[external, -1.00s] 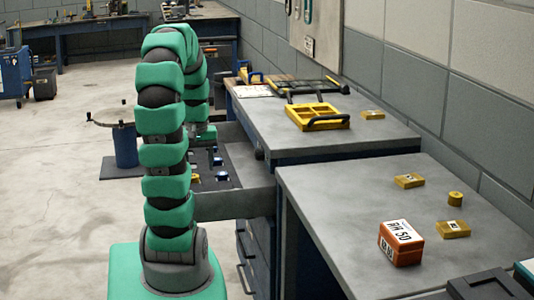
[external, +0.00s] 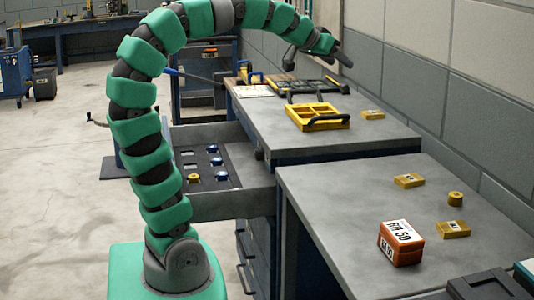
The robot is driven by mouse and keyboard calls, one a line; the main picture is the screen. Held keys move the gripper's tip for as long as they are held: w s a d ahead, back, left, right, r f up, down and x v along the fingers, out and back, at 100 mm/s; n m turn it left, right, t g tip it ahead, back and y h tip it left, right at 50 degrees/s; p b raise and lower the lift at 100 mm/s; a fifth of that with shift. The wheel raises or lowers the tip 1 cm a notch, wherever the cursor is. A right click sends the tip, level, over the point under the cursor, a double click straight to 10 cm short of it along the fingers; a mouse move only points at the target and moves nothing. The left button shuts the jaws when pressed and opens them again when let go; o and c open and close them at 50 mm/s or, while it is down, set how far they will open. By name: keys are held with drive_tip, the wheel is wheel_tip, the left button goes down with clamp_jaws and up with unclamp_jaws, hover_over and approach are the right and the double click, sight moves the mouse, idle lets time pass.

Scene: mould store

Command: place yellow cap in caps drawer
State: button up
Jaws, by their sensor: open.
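The caps drawer (external: 235,207) is pulled out from the blue bench, and its dark insert holds several blue caps (external: 216,162) and a yellow cap (external: 193,178). The yellow cap sits at the near left of the insert; I cannot tell how deeply it is seated. Another small yellow cylinder (external: 455,198) stands on the near grey bench. My gripper (external: 340,57) is raised at the far right, over the back of the far bench near the wall. It looks open and empty, well away from the drawer.
The far bench holds a yellow divided tray (external: 318,117), a black-handled case (external: 308,86) and a small yellow block (external: 372,114). The near bench holds an orange labelled box (external: 400,243) and two yellow labelled blocks (external: 409,180). Free surface lies between them.

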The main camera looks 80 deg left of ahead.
drive_tip(key=d+r+m+t+h, duration=0.4)
drive_tip(key=d+r+m+t, duration=0.1)
drive_tip(key=d+r, duration=1.1)
drive_tip(key=shift+d, duration=0.5)
drive_tip(key=shift+s, duration=0.1)
wheel_tip(320, 180, up, 8)
drive_tip(key=p, duration=0.8)
